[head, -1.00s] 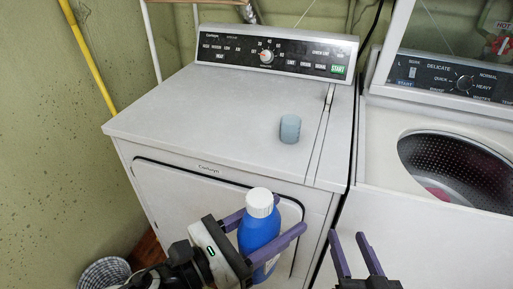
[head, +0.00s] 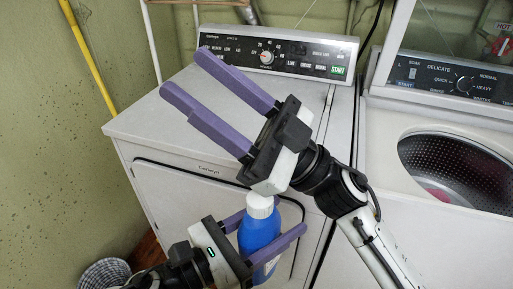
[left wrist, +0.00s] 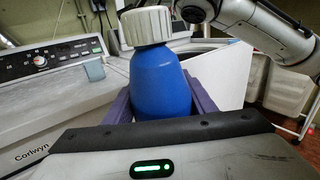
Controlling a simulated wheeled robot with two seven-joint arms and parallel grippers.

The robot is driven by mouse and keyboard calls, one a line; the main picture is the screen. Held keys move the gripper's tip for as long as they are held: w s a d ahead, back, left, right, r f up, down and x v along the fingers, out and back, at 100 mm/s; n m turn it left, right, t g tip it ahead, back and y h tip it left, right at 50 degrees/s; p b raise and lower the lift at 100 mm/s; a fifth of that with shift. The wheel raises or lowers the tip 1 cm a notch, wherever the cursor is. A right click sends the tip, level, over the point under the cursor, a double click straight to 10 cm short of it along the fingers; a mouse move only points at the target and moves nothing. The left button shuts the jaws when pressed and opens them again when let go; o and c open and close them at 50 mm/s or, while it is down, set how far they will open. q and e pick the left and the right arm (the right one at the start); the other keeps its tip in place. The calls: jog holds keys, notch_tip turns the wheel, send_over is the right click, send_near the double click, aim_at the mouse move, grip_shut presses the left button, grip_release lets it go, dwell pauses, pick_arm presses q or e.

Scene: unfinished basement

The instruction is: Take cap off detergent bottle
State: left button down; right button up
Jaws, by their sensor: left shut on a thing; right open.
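The blue detergent bottle (head: 258,234) is upright in front of the dryer, with its white cap (head: 260,206) on top. My left gripper (head: 270,224) is shut on the bottle's body, a finger on each side. The left wrist view shows the bottle (left wrist: 160,85) and its ribbed white cap (left wrist: 146,26) close up. My right gripper (head: 187,72) is open and empty over the dryer top, fingers pointing up and left. Its palm is just above the cap in the head view and covers the cap's upper edge; I cannot tell whether they touch.
The white dryer (head: 150,122) stands behind the bottle. A small grey-blue cylinder on it shows in the left wrist view (left wrist: 94,70) but is hidden in the head view. The washer (head: 420,235) at right has its drum open. A basket (head: 104,274) is at lower left.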

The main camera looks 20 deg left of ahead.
jog(key=s+a+n+g+h, duration=0.6)
jog(key=s+n+g+h, duration=0.1)
jog(key=s+n+g, duration=0.25)
jog(key=m+t+h, duration=0.5)
jog(key=t+h, duration=0.5)
jog(key=h, duration=0.8)
send_over(257, 197)
notch_tip(257, 197, down, 8)
jog(key=shift+s+a+r, duration=0.1)
jog(key=shift+a+r, duration=0.05)
jog(key=shift+h, duration=0.3)
notch_tip(257, 197, down, 8)
jog(key=shift+r, duration=0.1)
jog(key=shift+c, duration=0.2)
